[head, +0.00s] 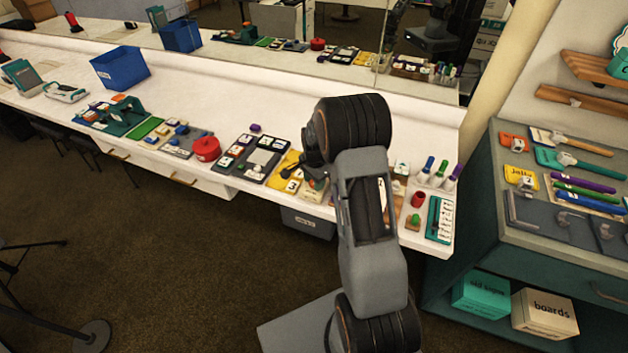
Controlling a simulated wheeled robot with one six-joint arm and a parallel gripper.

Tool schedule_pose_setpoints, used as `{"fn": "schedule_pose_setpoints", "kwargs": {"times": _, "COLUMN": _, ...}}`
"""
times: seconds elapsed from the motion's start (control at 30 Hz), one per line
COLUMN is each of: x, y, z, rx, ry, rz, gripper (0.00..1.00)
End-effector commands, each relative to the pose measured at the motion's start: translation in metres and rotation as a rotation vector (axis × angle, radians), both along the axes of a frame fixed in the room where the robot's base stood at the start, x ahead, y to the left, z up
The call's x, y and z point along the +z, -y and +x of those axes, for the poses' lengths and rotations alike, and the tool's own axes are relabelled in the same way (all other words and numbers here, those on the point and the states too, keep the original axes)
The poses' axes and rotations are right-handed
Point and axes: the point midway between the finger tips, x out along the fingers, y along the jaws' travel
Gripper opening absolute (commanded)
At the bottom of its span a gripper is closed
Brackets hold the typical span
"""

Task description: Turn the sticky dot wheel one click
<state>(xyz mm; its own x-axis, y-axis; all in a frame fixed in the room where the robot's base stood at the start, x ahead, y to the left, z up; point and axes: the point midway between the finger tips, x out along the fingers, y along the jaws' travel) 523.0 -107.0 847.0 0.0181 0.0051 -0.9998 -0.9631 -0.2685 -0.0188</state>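My gripper (294,172) shows only as a small dark shape beside my arm's wrist, over the yellow board with number tiles (289,184) on the white counter (190,87). My arm hides much of it, and I cannot tell whether its fingers are open or shut. No sticky dot wheel can be picked out with certainty. A round red item (206,148) stands on the counter left of my gripper, apart from it; I cannot tell whether it is the wheel. My arm also covers part of the counter to the right.
A blue bin (120,68) stands at the counter's back left. Marker pens (439,174) and a red cup (418,200) stand near the right end. A teal-sided bench (560,236) with tools is at the right. A mirror behind the counter reflects its items.

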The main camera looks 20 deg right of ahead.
Motion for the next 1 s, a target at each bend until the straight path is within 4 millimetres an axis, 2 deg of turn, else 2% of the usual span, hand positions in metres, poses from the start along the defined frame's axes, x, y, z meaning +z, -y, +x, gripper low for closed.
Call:
{"fn": "schedule_pose_setpoints", "kwargs": {"times": 0.03, "x": 0.0001, "y": 0.0000, "z": 0.0000, "rx": 0.000, "ry": 0.000, "rz": 0.000, "gripper": 0.37}}
{"fn": "schedule_pose_setpoints", "kwargs": {"times": 0.3, "x": 0.0003, "y": 0.0001, "z": 0.0001, "rx": 0.000, "ry": 0.000, "rz": 0.000, "gripper": 0.12}}
{"fn": "schedule_pose_setpoints", "kwargs": {"times": 0.67, "x": -0.0008, "y": 0.0003, "z": 0.0002, "rx": 0.081, "ry": 0.001, "rz": 0.000, "gripper": 0.12}}
{"fn": "schedule_pose_setpoints", "kwargs": {"times": 1.0, "x": -0.0014, "y": 0.0004, "z": 0.0001, "rx": 0.369, "ry": 0.001, "rz": -0.001, "gripper": 0.12}}
